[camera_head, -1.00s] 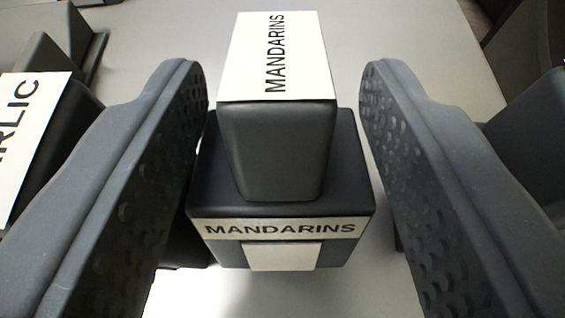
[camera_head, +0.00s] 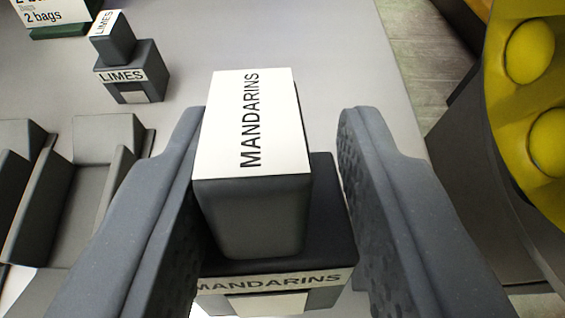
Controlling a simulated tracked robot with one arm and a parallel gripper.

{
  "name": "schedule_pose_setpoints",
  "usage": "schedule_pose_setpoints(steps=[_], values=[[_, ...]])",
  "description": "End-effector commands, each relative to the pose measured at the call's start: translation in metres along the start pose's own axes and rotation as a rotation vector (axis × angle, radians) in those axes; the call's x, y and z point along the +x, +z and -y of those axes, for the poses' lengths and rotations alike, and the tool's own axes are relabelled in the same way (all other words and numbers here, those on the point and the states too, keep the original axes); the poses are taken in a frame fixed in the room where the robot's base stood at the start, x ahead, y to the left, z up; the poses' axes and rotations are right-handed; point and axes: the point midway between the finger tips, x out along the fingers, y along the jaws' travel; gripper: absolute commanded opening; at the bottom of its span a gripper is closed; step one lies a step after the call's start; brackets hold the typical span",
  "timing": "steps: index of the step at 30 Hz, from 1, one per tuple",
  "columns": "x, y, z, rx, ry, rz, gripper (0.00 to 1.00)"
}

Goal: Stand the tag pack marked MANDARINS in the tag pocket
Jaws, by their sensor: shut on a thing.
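The tag pack marked MANDARINS (camera_head: 250,215) is a dark block with a white lettered top, on a wider dark base with a second MANDARINS label on its front. My gripper (camera_head: 285,190) has its grey fingers on either side of it and is shut on the pack. The pack shows upright between the fingers, slightly turned. Its underside is hidden. I cannot make out for sure which thing is the tag pocket; grey open holders with sloping sides (camera_head: 88,185) stand at the left, partly behind my left finger.
A similar pack marked LIMES (camera_head: 130,72) stands at the upper left. Behind it is a sign with a green foot (camera_head: 58,22) reading "2 bags". A yellow container (camera_head: 505,85) with round yellow fruit is at the right. The grey top (camera_head: 290,35) beyond the pack is clear.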

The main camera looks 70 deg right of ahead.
Motion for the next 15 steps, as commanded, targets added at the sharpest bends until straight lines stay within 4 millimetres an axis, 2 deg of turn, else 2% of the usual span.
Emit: schedule_pose_setpoints(steps=[1,8,11,15], values=[[-0.003,-0.007,0.000,0.002,-0.001,0.000,0.08],[-0.012,-0.019,0.005,-0.009,-0.025,-0.001,0.08],[-0.027,-0.026,0.016,-0.036,-0.087,-0.001,0.08],[-0.065,-0.045,0.036,-0.092,-0.228,-0.003,0.08]])
